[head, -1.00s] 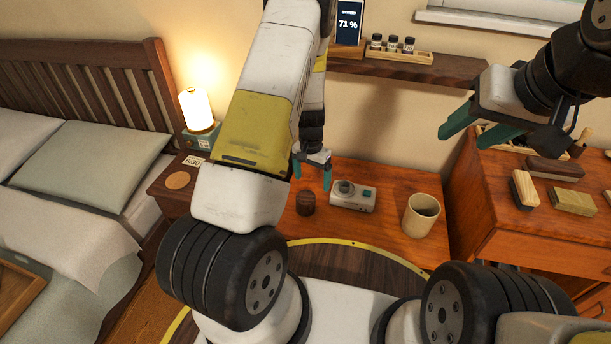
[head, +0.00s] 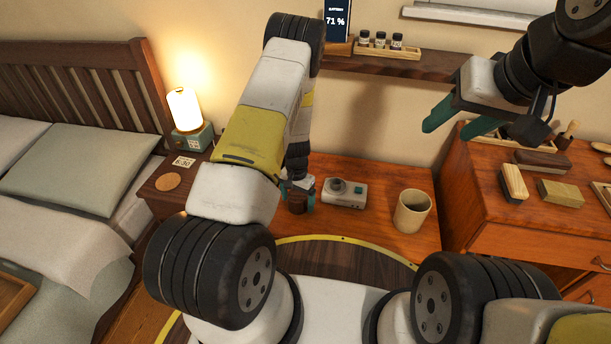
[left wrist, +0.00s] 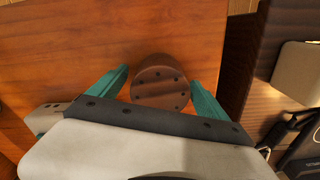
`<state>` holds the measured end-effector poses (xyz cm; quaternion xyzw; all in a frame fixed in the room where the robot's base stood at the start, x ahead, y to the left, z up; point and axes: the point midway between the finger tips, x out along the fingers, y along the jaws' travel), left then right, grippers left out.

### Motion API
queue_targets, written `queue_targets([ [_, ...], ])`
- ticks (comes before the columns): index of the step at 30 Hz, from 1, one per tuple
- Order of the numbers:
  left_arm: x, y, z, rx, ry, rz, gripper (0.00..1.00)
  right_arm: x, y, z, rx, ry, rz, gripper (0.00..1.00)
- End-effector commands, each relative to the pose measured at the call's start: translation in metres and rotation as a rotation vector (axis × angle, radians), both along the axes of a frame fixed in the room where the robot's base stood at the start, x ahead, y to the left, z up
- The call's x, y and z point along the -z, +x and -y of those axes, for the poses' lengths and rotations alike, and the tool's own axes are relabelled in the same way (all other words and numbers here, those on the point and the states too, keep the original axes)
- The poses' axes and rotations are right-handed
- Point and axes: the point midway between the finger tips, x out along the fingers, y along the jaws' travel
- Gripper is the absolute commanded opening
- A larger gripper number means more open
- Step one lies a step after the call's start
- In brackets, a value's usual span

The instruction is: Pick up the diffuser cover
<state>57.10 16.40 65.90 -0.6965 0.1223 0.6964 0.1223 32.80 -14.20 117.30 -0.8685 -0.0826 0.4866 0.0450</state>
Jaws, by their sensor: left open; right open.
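The diffuser cover appears to be the small dark brown wooden cylinder with small holes in its top. It stands on the orange-brown wooden desk. In the head view the cover (head: 297,203) is partly hidden by my left gripper (head: 298,195), which is lowered around it. In the left wrist view the cover (left wrist: 160,84) sits between the two teal fingers of my left gripper (left wrist: 160,85). The fingers are open, with a gap visible at each side. My right gripper (head: 470,120) is open and empty, raised above the right-hand dresser.
A grey device (head: 345,193) stands just right of the cover, with a beige cup (head: 412,211) farther right. A lit lamp (head: 186,108) and a round coaster (head: 168,181) are at the left. Brushes (head: 513,183) lie on the dresser. A wall shelf (head: 400,64) hangs above the desk.

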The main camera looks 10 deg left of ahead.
Motion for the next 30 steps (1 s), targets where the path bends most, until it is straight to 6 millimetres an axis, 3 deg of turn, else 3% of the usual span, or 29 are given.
queue_targets([
  [3,0.000,0.000,0.000,0.000,0.000,0.000,0.84,0.000,0.000,0.000,0.000,0.000,0.000,0.50],
  [13,-0.001,0.000,0.000,0.001,0.000,0.000,0.21,0.000,0.000,0.000,0.000,0.000,0.000,0.50],
  [23,-0.005,0.000,0.000,0.001,0.000,0.001,0.21,0.000,0.000,0.000,0.000,0.000,0.000,0.50],
  [30,-0.029,0.001,0.001,0.001,0.000,0.003,0.21,0.000,0.000,0.000,0.000,0.000,0.000,0.50],
])
